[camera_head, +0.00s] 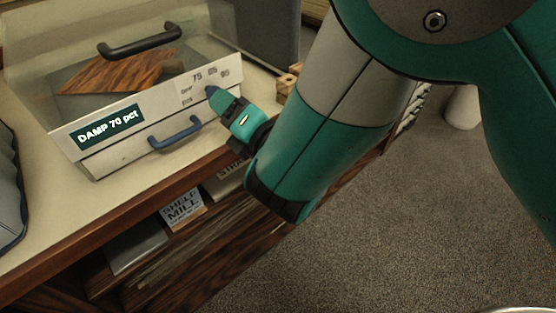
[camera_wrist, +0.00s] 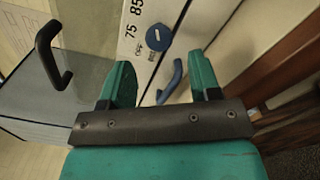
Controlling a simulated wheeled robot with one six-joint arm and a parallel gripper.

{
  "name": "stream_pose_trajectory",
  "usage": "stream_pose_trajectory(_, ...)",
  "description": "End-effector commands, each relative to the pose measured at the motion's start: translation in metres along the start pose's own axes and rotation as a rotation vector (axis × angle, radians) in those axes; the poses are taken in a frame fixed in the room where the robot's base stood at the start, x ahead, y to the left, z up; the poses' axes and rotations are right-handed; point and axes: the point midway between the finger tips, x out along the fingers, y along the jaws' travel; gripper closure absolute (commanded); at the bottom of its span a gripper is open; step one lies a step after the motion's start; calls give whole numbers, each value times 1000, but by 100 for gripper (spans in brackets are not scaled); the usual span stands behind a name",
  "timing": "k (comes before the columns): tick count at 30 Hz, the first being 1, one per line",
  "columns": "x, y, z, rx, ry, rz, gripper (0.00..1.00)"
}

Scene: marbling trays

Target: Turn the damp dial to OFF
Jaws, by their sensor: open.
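The damp dial (camera_wrist: 159,37) is a round blue knob with a short pale line, on the white front panel of a clear-lidded box. Printed marks surround it, including 75, 85 and OFF; I cannot tell which mark the line points at. In the head view, my gripper (camera_head: 227,105) is close to the panel and covers much of the dial. In the wrist view, the open jaws of my gripper (camera_wrist: 160,70) are empty, with the dial ahead between their lines, apart from both fingers. A dark display (camera_head: 108,126) reads DAMP 70 pct.
A blue drawer handle (camera_head: 175,134) sticks out below the dial, near my gripper's right finger in the wrist view. A black handle (camera_head: 140,41) stands on the lid. The wooden counter edge (camera_head: 130,205) runs below, over shelves with a SHELF MILL box (camera_head: 182,209).

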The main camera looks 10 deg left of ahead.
Motion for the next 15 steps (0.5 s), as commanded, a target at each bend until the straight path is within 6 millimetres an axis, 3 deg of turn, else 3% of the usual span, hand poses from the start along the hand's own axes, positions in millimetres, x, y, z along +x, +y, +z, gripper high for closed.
stream_pose_trajectory(1,-7,-8,-4,-1,-1,2,43)
stream_pose_trajectory(15,-85,-7,-4,1,0,4,43)
